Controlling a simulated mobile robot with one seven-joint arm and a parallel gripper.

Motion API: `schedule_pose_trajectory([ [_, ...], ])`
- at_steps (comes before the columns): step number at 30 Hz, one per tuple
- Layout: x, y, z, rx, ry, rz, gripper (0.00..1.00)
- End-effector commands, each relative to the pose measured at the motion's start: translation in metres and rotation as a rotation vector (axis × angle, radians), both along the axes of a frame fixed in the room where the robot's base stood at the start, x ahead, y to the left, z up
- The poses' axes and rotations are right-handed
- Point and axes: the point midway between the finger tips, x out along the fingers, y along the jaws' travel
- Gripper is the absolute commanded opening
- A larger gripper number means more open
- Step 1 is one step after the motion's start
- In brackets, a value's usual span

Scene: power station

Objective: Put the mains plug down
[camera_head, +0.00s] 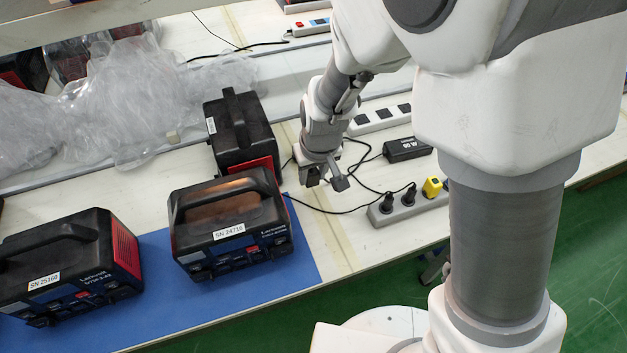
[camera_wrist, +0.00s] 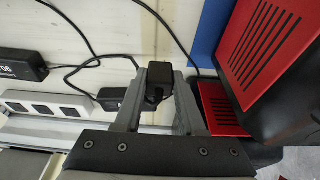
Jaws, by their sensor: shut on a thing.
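The mains plug (camera_wrist: 158,74) is a small black block between the two grey fingers in the wrist view. My gripper (camera_wrist: 157,98) is shut on it. In the head view my gripper (camera_head: 325,180) hangs over the white bench, to the right of the black power stations. The plug cannot be made out clearly there. A second small black piece (camera_wrist: 112,98) with a cable shows beside the left finger in the wrist view; I cannot tell whether it is joined to the held plug.
A power strip (camera_head: 428,205) with black plugs and a yellow plug (camera_head: 432,187) lies to the right. Behind are a black adapter (camera_head: 406,149) and another strip (camera_head: 378,119). Power stations (camera_head: 232,226) stand left, partly on a blue mat (camera_head: 270,280). Loose cables cross the bench.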

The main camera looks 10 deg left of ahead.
Motion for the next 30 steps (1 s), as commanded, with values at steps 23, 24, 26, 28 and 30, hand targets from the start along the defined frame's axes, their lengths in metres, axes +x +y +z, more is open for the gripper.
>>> schedule_pose_trajectory([
  [23, 0.0, 0.0, -0.046, 0.0, 0.0, 0.002, 0.0],
  [24, 0.0, 0.0, -0.048, 0.0, 0.0, 0.002, 0.0],
  [26, 0.0, 0.0, -0.047, 0.0, 0.0, 0.002, 0.44],
  [28, 0.0, 0.0, -0.047, -0.001, 0.001, 0.002, 0.57],
  [30, 0.0, 0.0, -0.047, -0.001, 0.001, 0.002, 0.69],
])
